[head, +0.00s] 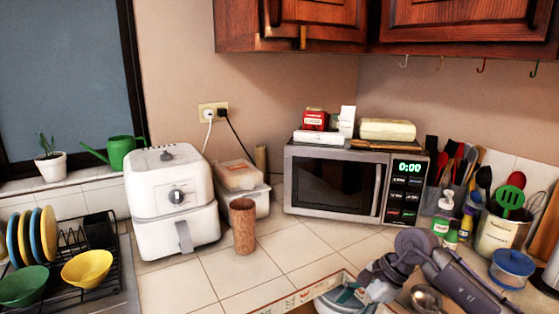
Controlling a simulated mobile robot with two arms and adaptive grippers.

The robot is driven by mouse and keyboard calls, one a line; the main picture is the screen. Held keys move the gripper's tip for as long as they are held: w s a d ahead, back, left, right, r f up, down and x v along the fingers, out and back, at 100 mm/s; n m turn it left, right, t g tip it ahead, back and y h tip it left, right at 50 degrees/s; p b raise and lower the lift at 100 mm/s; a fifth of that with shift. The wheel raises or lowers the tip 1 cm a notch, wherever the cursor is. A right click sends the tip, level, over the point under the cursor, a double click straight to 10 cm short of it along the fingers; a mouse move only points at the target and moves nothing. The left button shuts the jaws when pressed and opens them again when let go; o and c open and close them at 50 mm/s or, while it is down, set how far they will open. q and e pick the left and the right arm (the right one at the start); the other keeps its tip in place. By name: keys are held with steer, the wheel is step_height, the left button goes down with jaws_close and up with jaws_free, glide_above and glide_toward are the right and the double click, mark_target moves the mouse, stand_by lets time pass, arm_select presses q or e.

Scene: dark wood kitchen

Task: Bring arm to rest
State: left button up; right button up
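My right arm (462,280) shows at the lower right, in front of the counter and the microwave. It is bent, with a round grey joint at its top. Darker grey parts at its left, which look like my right gripper (380,277), hang over an open drawer (292,298). The fingers cannot be made out clearly, so I cannot tell whether they are open or shut. Nothing held can be made out. My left arm and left gripper are not in view.
A microwave (333,182), a white air fryer (171,200) and a brown cup (243,226) stand on the tiled counter. A dish rack (101,262) is at the left. Utensils (510,197) and jars crowd the right. Wall cabinets (460,25) hang above. Some counter between cup and microwave is clear.

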steer(key=w+a+f+m+t+y, duration=0.1)
steer(key=a+f+m+t+y, duration=0.1)
steer(key=a+f+m+y, duration=0.4)
steer(key=w+a+f+m+t+y, duration=0.15)
steer(key=f+m, duration=0.25)
steer(key=m, duration=0.4)
steer(key=s+d+f+m+t+h, duration=0.3)
steer(key=d+f+m, duration=0.1)
steer(key=f+m, duration=0.45)
steer(key=s+d+f+m+t+h, duration=0.2)
steer(key=d+f+m+h, duration=0.15)
steer(key=f+m, duration=0.5)
steer(key=s+d+f+m+t+h, duration=0.2)
steer(key=s+d+f+m+t, duration=0.15)
steer(key=f+m, duration=0.55)
steer(key=s+d+f+m+g+h, duration=0.2)
steer(key=s+d+f+m+g, duration=0.15)
steer(key=s+f, duration=0.55)
steer(key=s+d+f+m+g+h, duration=0.2)
steer(key=s+f+m, duration=0.4)
steer(key=s, duration=0.5)
steer(key=s+f+m+g, duration=0.2)
steer(key=s+f+g, duration=0.1)
steer(key=s, duration=0.8)
steer(key=s+f+m+g+h, duration=0.1)
steer(key=s+f+m+g, duration=0.1)
steer(key=s, duration=0.9)
steer(key=shift+a+f+g, duration=0.35)
steer(key=shift+f+g, duration=0.1)
steer(key=shift+f, duration=0.3)
